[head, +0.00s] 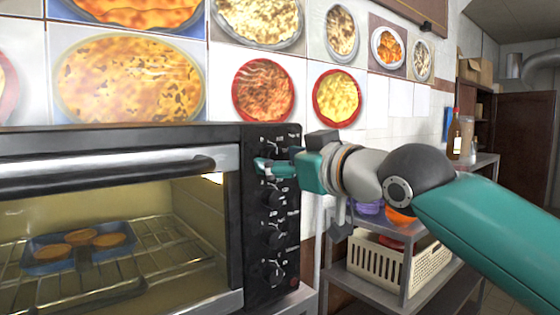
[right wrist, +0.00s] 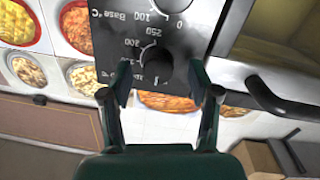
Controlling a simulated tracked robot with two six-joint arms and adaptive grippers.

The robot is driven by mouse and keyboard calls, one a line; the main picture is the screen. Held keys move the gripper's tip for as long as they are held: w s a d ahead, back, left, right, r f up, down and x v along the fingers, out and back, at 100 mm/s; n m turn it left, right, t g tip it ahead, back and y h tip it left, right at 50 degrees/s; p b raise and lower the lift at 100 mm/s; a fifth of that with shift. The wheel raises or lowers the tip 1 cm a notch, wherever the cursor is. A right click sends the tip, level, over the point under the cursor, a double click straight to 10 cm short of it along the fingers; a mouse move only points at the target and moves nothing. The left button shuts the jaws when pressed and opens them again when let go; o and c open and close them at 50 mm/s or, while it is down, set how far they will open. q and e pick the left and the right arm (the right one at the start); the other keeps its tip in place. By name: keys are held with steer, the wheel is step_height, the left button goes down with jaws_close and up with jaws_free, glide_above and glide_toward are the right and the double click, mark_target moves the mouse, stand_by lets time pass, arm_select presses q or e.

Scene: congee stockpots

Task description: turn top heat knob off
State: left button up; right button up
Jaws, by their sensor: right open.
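The oven's black control panel (head: 262,215) carries a column of dark knobs at the right of the oven. My right gripper (head: 272,167) reaches in from the right at the upper part of this panel. In the right wrist view, which is upside down, the knob nearest the panel's top edge, the top heat knob (right wrist: 157,66), lies between the two open fingertips of my right gripper (right wrist: 157,72). Temperature marks ring it. I cannot tell whether a finger touches it. A second knob (right wrist: 172,4) shows at the picture's edge. My left gripper is not in view.
The oven door handle (head: 110,172) sticks out left of the panel. Inside, a blue tray (head: 55,266) with baked rounds stands on a wire rack. A metal shelf with a cream basket (head: 372,268) stands to the right. Food pictures cover the wall behind.

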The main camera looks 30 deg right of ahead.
steer(key=s, duration=1)
steer(key=shift+s, duration=0.35)
steer(key=shift+d+r, duration=0.1)
